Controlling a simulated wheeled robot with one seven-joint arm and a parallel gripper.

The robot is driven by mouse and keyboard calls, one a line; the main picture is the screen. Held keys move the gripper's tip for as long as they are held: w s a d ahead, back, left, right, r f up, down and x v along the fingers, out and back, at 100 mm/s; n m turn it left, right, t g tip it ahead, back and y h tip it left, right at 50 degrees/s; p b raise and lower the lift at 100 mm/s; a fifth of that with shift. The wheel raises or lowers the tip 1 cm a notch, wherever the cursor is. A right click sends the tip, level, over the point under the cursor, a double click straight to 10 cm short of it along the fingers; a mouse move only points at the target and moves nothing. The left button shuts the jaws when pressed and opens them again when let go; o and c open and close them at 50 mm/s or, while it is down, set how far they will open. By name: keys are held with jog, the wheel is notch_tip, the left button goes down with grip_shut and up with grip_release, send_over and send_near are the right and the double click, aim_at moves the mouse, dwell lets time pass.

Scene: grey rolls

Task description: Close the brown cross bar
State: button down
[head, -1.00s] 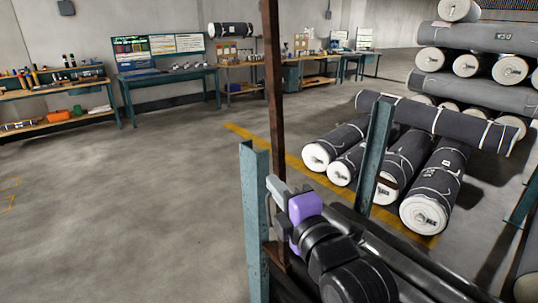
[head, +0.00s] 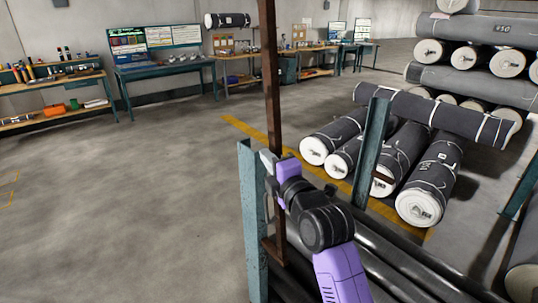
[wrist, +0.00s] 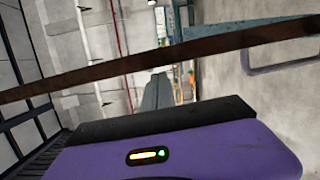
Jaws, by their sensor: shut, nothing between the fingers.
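The brown cross bar (head: 270,85) stands upright in the head view, running from the top edge down beside a teal post (head: 252,215). Its lower end is near a brown bracket piece low behind the post. In the wrist view the brown cross bar (wrist: 190,50) runs slantwise across the whole picture, beyond the purple gripper body. My gripper (head: 266,160) is shut and empty, close by the bar and near the top of the teal post. Its grey fingers (wrist: 157,92) point toward the bar in the wrist view. I cannot tell whether they touch it.
A second teal post (head: 371,150) stands to the right, with dark pipes (head: 370,260) lying low between and behind the posts. Grey rolls (head: 430,180) lie on the floor at right. Workbenches (head: 170,80) line the back wall. The floor at left is clear.

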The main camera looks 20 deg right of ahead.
jog(key=shift+d, duration=0.25)
